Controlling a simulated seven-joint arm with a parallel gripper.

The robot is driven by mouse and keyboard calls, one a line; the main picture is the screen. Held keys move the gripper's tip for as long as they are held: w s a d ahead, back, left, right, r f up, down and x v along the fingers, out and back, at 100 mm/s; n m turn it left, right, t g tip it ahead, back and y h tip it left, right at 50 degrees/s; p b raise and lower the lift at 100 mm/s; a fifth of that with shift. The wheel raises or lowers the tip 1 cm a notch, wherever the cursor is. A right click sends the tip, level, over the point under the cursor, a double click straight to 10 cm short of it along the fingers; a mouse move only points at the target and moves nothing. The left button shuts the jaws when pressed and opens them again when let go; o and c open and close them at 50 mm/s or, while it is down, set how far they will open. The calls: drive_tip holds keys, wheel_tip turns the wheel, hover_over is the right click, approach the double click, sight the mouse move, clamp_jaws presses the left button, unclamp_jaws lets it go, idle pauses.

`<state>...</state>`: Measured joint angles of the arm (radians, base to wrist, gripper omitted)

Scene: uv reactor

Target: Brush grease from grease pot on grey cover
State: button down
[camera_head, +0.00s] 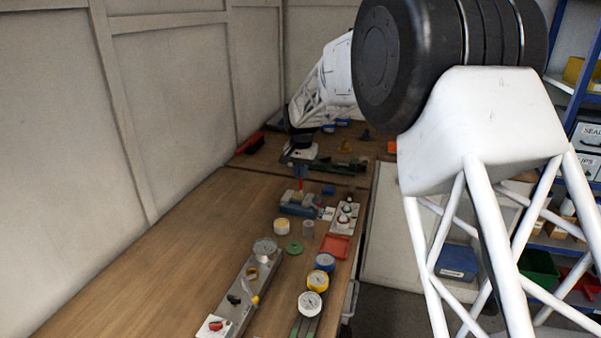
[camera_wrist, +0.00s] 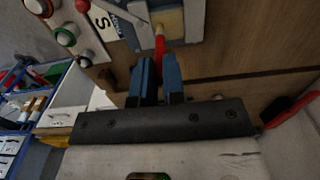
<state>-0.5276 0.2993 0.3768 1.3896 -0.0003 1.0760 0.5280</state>
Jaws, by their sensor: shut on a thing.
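My gripper (camera_wrist: 158,82) has its blue fingers shut on the red handle of a brush (camera_wrist: 160,45). The brush points away from the fingers. Its far end is over or against a yellowish block (camera_wrist: 170,20) in a blue-grey fixture (camera_wrist: 130,30); I cannot tell whether it touches. In the head view the red brush (camera_head: 300,180) hangs below my gripper (camera_head: 299,164), above the blue-grey fixture (camera_head: 293,209). A cream round pot (camera_head: 281,227) and a small greyish cup (camera_head: 308,229) stand in front of it. I cannot tell which item is the grease pot or the grey cover.
A white panel with round buttons (camera_head: 345,217) stands right of the fixture, and a red tray (camera_head: 335,246) lies in front of it. Gauges (camera_head: 318,280) and a grey rail with parts (camera_head: 245,290) are nearer. The left bench top (camera_head: 170,260) is clear.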

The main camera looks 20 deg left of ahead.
drive_tip(key=shift+w, duration=0.7)
idle(1.0)
drive_tip(key=shift+a, duration=1.05)
idle(1.1)
drive_tip(key=shift+s, duration=1.05)
idle(1.3)
drive_tip(key=shift+d, duration=0.75)
idle(1.0)
